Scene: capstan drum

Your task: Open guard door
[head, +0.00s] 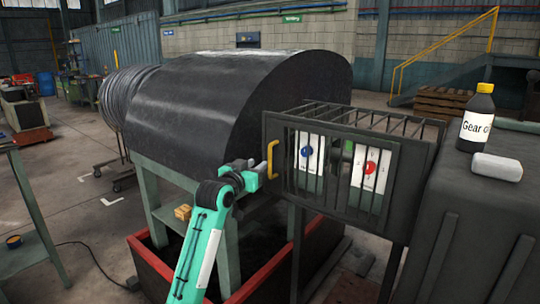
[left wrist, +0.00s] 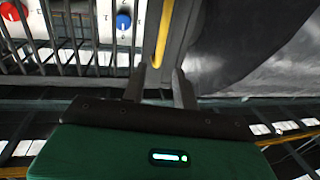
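The guard door (head: 335,187) is a dark barred panel on the front of a metal cage, and it looks shut. Its yellow handle (head: 272,160) is a vertical bar at the door's left edge. A blue knob (head: 306,152) and a red knob (head: 370,167) on white plates show behind the bars. My left gripper (head: 263,164) is just left of the handle, open and empty. In the left wrist view the handle (left wrist: 164,34) lies ahead of the gap between the two spread fingers (left wrist: 159,80). I cannot tell whether they touch it. My right gripper is out of view.
A large black drum cover (head: 235,95) stands behind and left of the cage, over a red-edged tray (head: 268,277). A dark cabinet (head: 470,220) at right carries a gear oil bottle (head: 477,120) and a pale block (head: 496,167). Open floor lies at left.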

